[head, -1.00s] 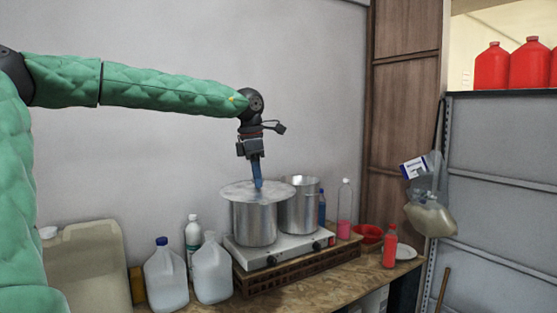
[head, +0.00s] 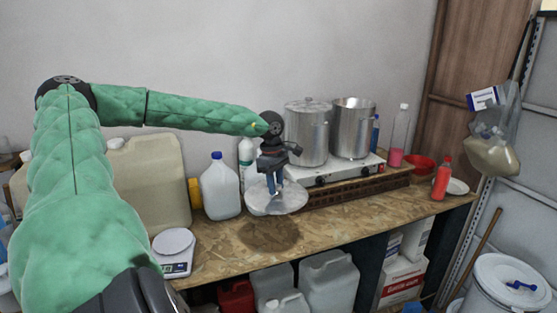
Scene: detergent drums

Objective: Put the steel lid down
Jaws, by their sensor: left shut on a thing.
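The steel lid (head: 262,203), a shiny round disc, is in front of the hotplate and left of its front corner. My left gripper (head: 274,184) points down and is shut on the lid near its middle, partly hiding it. The lid looks tilted and seems to be above the wooden bench (head: 225,262); I cannot tell the exact gap. Two steel pots stand on the white hotplate (head: 335,173): the left pot (head: 306,135) and the right pot (head: 352,130). My right gripper is not in view.
A dark round patch (head: 268,235) marks the bench below the lid, with bare wood around it. A white jug (head: 220,190) and a white bottle (head: 247,160) stand behind and left. A small scale (head: 175,250) sits at the left front. Jugs stand under the bench.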

